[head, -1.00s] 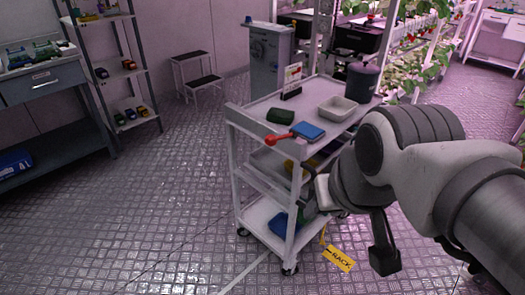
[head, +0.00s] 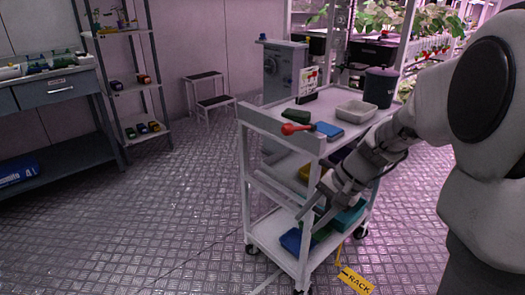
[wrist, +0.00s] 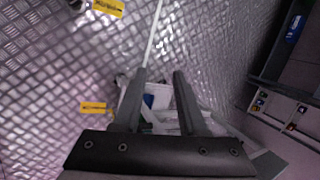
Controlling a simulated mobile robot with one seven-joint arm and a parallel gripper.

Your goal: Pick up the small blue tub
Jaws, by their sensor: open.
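A blue tub (head: 292,240) sits on the bottom shelf of the white cart, at its front left corner. A flat blue item (head: 328,131) lies on the cart's top; I cannot tell which of the two is the small tub. My gripper (head: 312,207) is at the cart's near side, above the bottom shelf and apart from the blue tub. In the wrist view my gripper (wrist: 160,75) has its two fingers apart with nothing between the tips. A small blue patch (wrist: 148,100) shows between the fingers, too partly hidden to identify.
The white cart (head: 283,133) also holds a grey tray (head: 356,111), a dark canister (head: 380,87), a green item (head: 296,115) and a red-ended handle (head: 292,129). A teal tub (head: 347,216) is on its bottom shelf. A yellow tag (head: 356,281) hangs low. Floor to the left is clear.

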